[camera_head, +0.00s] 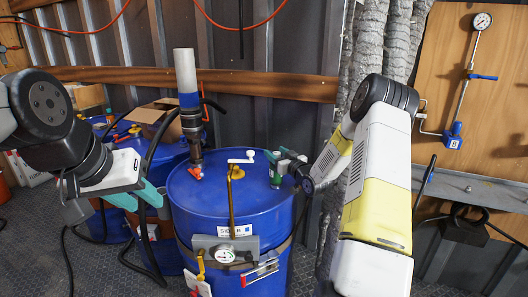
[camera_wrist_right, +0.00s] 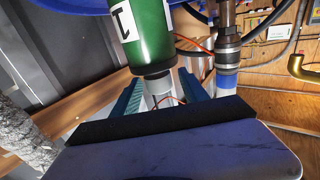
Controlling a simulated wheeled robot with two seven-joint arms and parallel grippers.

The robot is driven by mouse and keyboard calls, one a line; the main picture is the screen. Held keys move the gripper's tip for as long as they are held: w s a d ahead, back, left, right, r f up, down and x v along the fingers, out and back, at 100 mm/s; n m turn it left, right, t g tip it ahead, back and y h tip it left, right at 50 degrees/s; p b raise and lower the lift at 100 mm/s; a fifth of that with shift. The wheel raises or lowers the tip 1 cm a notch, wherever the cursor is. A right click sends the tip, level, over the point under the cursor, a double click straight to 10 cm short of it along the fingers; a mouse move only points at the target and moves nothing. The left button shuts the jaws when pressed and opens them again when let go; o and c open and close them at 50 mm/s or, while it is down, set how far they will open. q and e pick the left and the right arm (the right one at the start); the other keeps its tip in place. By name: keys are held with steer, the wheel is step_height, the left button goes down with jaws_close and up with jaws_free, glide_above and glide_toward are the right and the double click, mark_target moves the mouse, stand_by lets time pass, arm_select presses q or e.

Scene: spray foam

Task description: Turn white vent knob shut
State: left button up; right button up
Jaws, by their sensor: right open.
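The green vent body (camera_head: 275,178) stands on the lid of the blue drum (camera_head: 205,208). In the right wrist view the green vent body (camera_wrist_right: 145,35) appears inverted, with a pale grey-white knob (camera_wrist_right: 158,88) at its end. My right gripper (camera_wrist_right: 163,92) is open, with one teal finger on each side of the knob; contact cannot be made out. In the head view my right gripper (camera_head: 283,160) is at the vent's top and hides most of the knob. My left gripper (camera_head: 138,197) is open and empty, left of the drum.
A tall pump tube (camera_head: 187,85) rises from the lid's left side. Another blue drum (camera_head: 165,160) and an open cardboard box (camera_head: 160,112) are behind. A gauge (camera_head: 482,21) hangs on the right panel.

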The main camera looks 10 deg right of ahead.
steer(key=x, duration=0.2)
steer(key=shift+w+a, duration=0.1)
steer(key=shift+w, duration=0.15)
jaws_close()
steer(key=shift+m+h, duration=0.3)
steer(key=shift+h, duration=0.2)
steer(key=shift+d+m+h, duration=0.3)
steer(key=shift+m+h, duration=0.9)
steer(key=shift+h, duration=0.65)
steer(key=shift+d+m+h, duration=0.3)
steer(key=shift+m+h, duration=0.9)
steer(key=shift+h, duration=0.6)
steer(key=shift+d+m+h, duration=0.3)
steer(key=shift+m+h, duration=0.9)
steer(key=shift+h, duration=0.65)
